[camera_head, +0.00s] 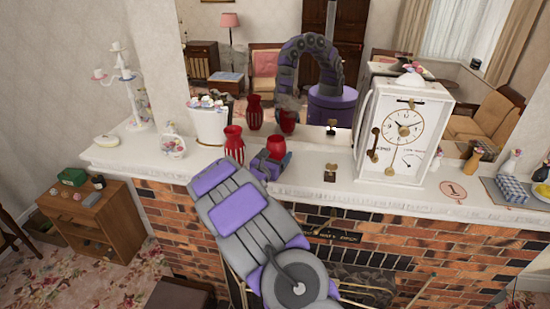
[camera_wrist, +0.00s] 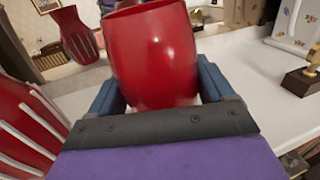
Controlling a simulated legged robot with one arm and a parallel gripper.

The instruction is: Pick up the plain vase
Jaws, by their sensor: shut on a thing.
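The plain vase (camera_wrist: 153,52) is smooth, glossy red and upright between my gripper's blue fingers in the wrist view. My gripper (camera_head: 271,160) is shut on it above the mantel. In the head view, the plain vase (camera_head: 277,147) shows just beyond the gripper, its lower part partly hidden. I cannot tell whether its base touches the mantel. A red vase with white stripes (camera_head: 234,143) stands to the left of my gripper, apart from it. This striped vase also fills the left edge of the wrist view (camera_wrist: 22,125).
The white mantel (camera_head: 315,185) runs above the brick fireplace. A white clock (camera_head: 405,135) and a small brass ornament (camera_head: 330,172) stand to the right. A white pot (camera_head: 209,122) stands to the left. A mirror (camera_head: 375,60) behind reflects the vases and my arm.

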